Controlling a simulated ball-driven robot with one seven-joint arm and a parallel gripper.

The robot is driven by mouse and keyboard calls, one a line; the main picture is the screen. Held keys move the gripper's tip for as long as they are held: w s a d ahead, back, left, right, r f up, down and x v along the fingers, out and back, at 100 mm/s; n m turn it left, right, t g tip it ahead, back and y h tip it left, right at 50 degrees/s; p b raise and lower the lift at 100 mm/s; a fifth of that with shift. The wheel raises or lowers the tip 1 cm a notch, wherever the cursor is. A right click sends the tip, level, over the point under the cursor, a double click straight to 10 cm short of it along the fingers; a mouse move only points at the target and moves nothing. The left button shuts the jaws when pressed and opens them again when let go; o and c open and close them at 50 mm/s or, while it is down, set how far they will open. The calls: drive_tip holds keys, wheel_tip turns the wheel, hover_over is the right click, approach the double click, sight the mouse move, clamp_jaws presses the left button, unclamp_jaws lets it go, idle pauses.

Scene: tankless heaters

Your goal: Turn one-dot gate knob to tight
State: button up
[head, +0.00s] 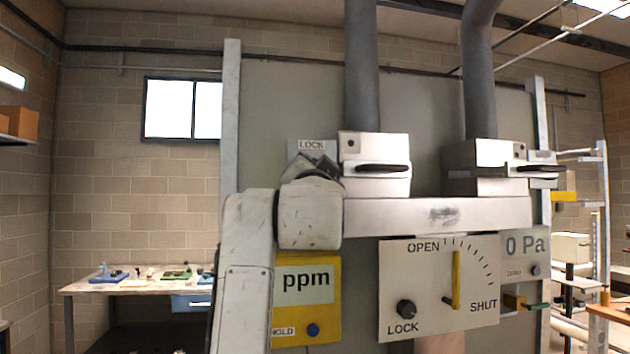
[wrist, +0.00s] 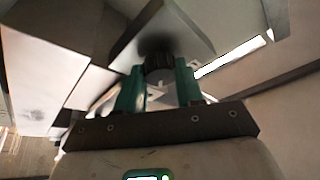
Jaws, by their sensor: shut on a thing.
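The gate box with one dark dot (head: 376,160) is at the upper centre of the head view, under a grey pipe, with a dark horizontal handle on its front. A small plate marked LOCK (head: 312,146) is just to its left. My arm covers most of this plate in the head view, and the knob there is hidden. In the wrist view, my gripper (wrist: 160,68) has its two green fingers on either side of a dark ribbed knob (wrist: 158,62) and is shut on it. The knob's turn angle cannot be told.
A second gate box (head: 485,165) is to the right. Below are a dial panel (head: 430,320) with OPEN, SHUT, a yellow pointer and a LOCK knob (head: 406,309), a yellow ppm meter (head: 325,320), and a 0 Pa gauge (head: 525,245). A workbench (head: 140,287) stands at left.

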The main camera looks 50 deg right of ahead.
drive_tip(key=shift+w+a+r+m+g+y+p, duration=0.1)
drive_tip(key=shift+m+g+p, duration=0.25)
drive_tip(key=shift+m+g, duration=1.3)
drive_tip(key=shift+s+r+m+g+y+p, duration=0.15)
drive_tip(key=shift+m+p, duration=0.25)
drive_tip(key=shift+m, duration=2.6)
drive_tip(key=shift+w+a+r+m+g+y+p, duration=0.25)
drive_tip(key=shift+m+g, duration=0.75)
drive_tip(key=shift+m, duration=1.35)
drive_tip(key=shift+s+d+f, duration=0.1)
drive_tip(key=shift+d+f, duration=0.1)
drive_tip(key=o, duration=1)
drive_tip(key=shift+o, duration=0.2)
drive_tip(key=b+v, duration=0.3)
drive_tip(key=v, duration=0.7)
drive_tip(key=shift+s+a, duration=0.2)
drive_tip(key=shift+a, duration=0.2)
